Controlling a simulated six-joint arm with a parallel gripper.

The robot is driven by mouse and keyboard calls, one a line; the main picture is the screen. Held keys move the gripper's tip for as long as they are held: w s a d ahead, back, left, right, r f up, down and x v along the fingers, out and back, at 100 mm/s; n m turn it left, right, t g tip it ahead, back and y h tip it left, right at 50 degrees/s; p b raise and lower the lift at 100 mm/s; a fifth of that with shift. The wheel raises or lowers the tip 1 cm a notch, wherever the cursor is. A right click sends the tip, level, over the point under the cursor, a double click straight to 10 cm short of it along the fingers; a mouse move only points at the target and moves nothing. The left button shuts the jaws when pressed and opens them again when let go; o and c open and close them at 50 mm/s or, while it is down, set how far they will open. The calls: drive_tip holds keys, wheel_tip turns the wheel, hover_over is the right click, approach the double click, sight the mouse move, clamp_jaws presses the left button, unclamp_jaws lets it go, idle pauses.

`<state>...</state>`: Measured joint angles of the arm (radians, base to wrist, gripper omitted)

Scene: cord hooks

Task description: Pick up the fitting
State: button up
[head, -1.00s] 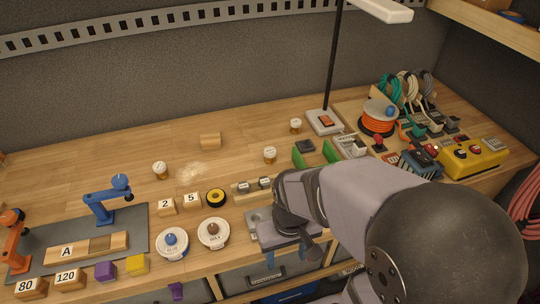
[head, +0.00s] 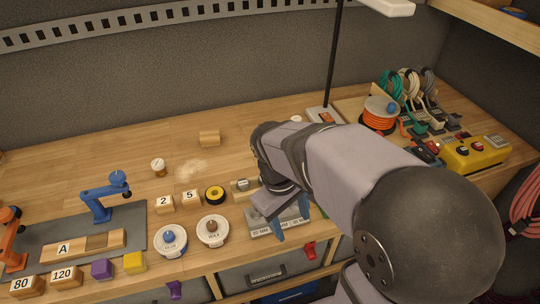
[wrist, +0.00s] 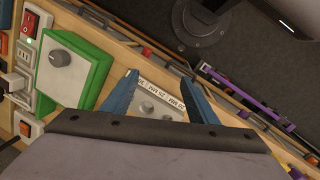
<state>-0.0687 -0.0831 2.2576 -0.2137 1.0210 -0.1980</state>
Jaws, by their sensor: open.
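My gripper (head: 292,230) is open, its blue fingers over the front edge of the bench beside a grey labelled plate (head: 262,222). In the wrist view the open fingers (wrist: 160,80) span part of this plate (wrist: 160,93), which carries "MM" labels and small round metal studs. Nothing is visibly held between the fingers. I cannot tell for certain which piece is the fitting.
A green box with a grey knob (wrist: 72,62) is close to the left finger in the wrist view. A red clip (head: 309,250) hangs at the front edge.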

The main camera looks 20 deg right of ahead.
drive_tip(key=w+n+h, duration=0.1)
drive_tip(key=w+n, duration=0.1)
drive_tip(key=w+d+n+h+b, duration=0.1)
drive_tip(key=w, duration=0.2)
drive_tip(key=w+d+f+n+h+b, duration=0.1)
drive_tip(key=w+n, duration=0.1)
drive_tip(key=w, duration=0.1)
drive_tip(key=shift+w+d+n, duration=0.15)
drive_tip(key=shift+w+n, duration=0.05)
drive_tip(key=shift+n, duration=0.1)
drive_tip(key=w+a+n+t+h+b, duration=0.2)
drive_tip(key=w+n+t+h+b, duration=0.3)
drive_tip(key=w, duration=0.6)
drive_tip(key=w+a+n+h+b, duration=0.1)
drive_tip(key=w+a+n+h, duration=0.1)
drive_tip(key=w+n, duration=0.65)
drive_tip(key=shift+m, duration=0.55)
drive_tip(key=f, duration=0.1)
drive_tip(key=w+f, duration=0.1)
drive_tip(key=f, duration=0.2)
drive_tip(key=shift+w+d+f, duration=0.3)
drive_tip(key=shift+d, duration=0.1)
drive_tip(key=shift+f, duration=0.3)
drive_tip(key=shift+p+x, duration=0.9)
drive_tip(key=shift+x, duration=0.6)
drive_tip(key=shift+p+x, duration=0.75)
drive_tip(key=shift+x, duration=1.4)
drive_tip(key=shift+w+r, duration=0.1)
drive_tip(key=shift+w, duration=0.05)
drive_tip(key=shift+c, duration=0.6)
